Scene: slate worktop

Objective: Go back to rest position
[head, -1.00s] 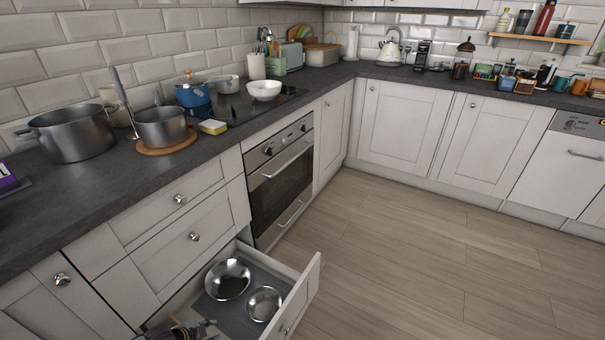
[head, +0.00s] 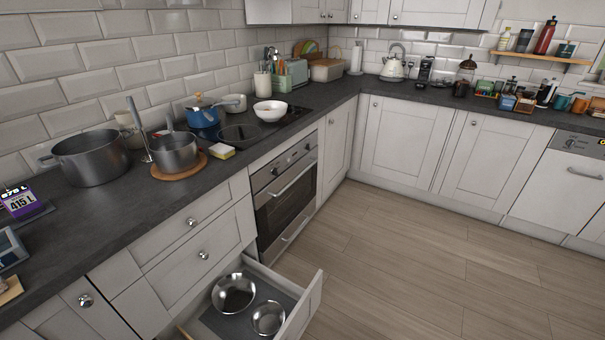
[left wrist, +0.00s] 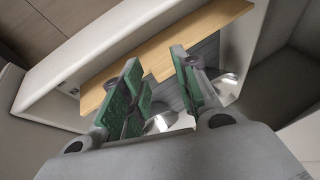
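My left gripper (left wrist: 157,60) shows in the left wrist view, with green pads on its fingers. The fingers stand apart, with nothing held between them. It is near the open lower drawer (head: 306,305), whose metal bowls (left wrist: 160,123) show partly behind the fingers. In the head view a larger metal bowl (head: 234,293) and a smaller one (head: 268,318) sit in that drawer. Neither gripper shows in the head view now. My right gripper is in neither view.
The drawer juts out below the worktop (head: 100,235), beside the oven (head: 285,195). Pots (head: 92,158) stand on the worktop. A light wooden strip (left wrist: 165,55) crosses the left wrist view beyond the fingers. The floor (head: 410,250) is clear.

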